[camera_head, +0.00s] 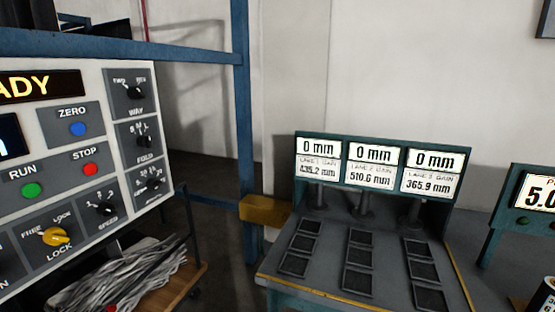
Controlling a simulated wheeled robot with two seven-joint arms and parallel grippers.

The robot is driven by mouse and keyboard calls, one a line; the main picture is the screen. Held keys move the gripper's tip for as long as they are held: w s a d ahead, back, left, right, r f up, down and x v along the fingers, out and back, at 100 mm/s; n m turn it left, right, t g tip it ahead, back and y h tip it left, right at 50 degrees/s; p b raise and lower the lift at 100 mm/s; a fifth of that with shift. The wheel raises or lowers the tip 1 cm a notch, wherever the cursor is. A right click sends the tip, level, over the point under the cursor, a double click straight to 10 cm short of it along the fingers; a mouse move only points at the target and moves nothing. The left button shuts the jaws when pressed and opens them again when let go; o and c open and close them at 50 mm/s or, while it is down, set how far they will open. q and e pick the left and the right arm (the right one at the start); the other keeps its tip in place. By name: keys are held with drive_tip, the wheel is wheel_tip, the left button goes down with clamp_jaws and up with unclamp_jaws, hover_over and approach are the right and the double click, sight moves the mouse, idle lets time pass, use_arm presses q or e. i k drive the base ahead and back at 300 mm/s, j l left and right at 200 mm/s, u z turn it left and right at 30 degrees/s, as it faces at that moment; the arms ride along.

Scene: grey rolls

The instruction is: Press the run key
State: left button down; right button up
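The run key is a round green button (32,190) under the label RUN, on the light control panel (95,155) at the left of the head view. A red STOP button (90,169) sits to its right, and a blue ZERO button (78,129) is above that. A yellow LOCK knob (56,236) lies below the run key, beside the words FREE and LOCK. The panel's left part is cut off by the picture edge. Neither of my grippers is in view.
Black knobs marked WAY, FOLD and SPEED (104,208) fill the panel's right side. A blue post (243,120) stands beside it. A bench with several dark pads and three 0 mm displays (373,153) stands at right. Grey strands lie on a wooden cart (185,290) below the panel.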

sight(30, 190)
drive_tip(key=u, duration=1.6)
